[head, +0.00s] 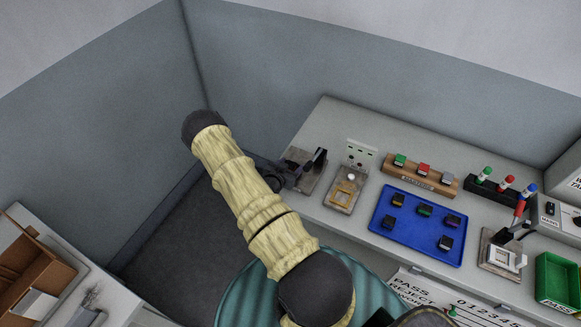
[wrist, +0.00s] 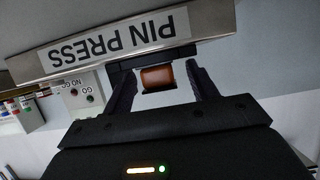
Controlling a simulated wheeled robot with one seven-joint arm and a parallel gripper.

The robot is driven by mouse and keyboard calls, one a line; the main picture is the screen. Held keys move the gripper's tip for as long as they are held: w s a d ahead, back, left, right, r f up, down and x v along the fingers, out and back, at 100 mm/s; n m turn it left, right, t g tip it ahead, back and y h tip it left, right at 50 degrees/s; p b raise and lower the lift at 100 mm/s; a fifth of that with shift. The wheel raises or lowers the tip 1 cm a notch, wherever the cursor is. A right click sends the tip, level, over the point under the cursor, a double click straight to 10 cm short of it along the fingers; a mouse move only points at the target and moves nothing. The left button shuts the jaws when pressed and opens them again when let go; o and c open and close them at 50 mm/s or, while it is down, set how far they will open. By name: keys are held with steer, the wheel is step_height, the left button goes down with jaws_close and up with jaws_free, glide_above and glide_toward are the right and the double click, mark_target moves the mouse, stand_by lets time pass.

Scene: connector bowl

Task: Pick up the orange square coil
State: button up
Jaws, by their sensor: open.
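An orange-brown block with black edges, which looks like the orange square coil (wrist: 157,78), shows in the wrist view against the grey plate labelled PIN PRESS (wrist: 120,38). My gripper (wrist: 160,72) is open, with one black finger on each side of the coil. A gap shows between the coil and each finger, so it is not gripped. In the head view my gripper (head: 283,177) is at the left end of the bench, beside the pin press fixture (head: 308,178). The coil itself cannot be made out there, behind my arm and gripper.
A fixture with an orange square (head: 346,196) stands right of the press. A wall rises behind the bench.

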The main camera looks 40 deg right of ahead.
mark_target(290, 165)
steer(key=c, duration=1.1)
steer(key=shift+r, duration=0.1)
steer(key=shift+c, duration=0.2)
steer(key=shift+r+b, duration=1.6)
steer(key=shift+r, duration=3.35)
